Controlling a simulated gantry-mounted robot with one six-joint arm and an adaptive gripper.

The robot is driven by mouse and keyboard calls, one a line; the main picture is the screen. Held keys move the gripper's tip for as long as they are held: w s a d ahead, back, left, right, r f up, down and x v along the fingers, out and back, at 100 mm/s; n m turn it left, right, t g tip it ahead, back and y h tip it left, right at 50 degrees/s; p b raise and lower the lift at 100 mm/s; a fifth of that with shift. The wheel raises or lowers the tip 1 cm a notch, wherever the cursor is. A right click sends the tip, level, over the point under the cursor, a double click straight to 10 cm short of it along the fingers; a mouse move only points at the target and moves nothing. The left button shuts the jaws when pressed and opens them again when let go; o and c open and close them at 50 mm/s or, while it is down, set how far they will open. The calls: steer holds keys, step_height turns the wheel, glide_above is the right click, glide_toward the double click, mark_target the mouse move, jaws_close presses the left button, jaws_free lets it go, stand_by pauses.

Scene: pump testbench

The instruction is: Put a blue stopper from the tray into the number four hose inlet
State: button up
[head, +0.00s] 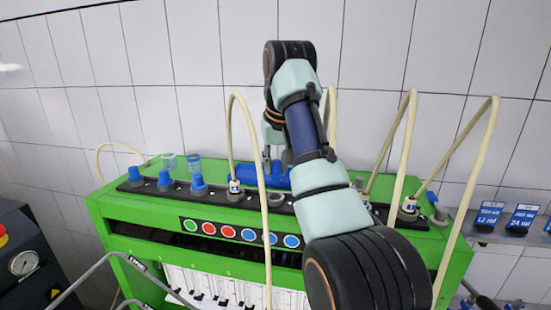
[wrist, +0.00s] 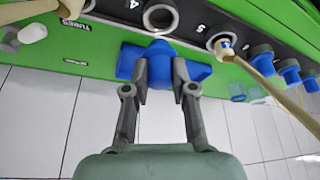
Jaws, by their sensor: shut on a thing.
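My gripper (wrist: 160,68) is shut on a blue stopper (wrist: 155,48), which sits between its fingertips. Wide blue parts stick out on both sides of the fingers; I cannot tell whether they belong to the stopper or to a tray. This blue shape also shows in the head view (head: 250,173), behind the black inlet strip, with my arm partly over it. In the wrist view, an empty round inlet (wrist: 160,17) lies just beyond the stopper, apart from it, between the numbers 4 and 5. It shows in the head view as an open ring (head: 275,198).
The green bench (head: 110,200) carries a row of inlets. Blue stoppers (head: 198,185) sit at the left. A hose (head: 232,110) rises from the inlet beside the empty one, and other hoses (head: 408,140) arch at the right. A tiled wall (head: 150,60) stands close behind.

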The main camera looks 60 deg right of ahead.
mark_target(276, 176)
steer(key=shift+s+a, duration=0.1)
steer(key=shift+a, duration=0.1)
steer(key=shift+w+f+b, duration=0.2)
steer(key=shift+f+b, duration=0.5)
steer(key=shift+b, duration=0.05)
steer(key=shift+f+b, duration=0.8)
steer(key=shift+b, duration=0.1)
steer(key=shift+f+b, duration=0.55)
steer(key=shift+f, duration=0.1)
steer(key=shift+f+b, duration=0.65)
stand_by(0.7)
steer(key=o, duration=0.7)
steer(key=shift+r, duration=0.1)
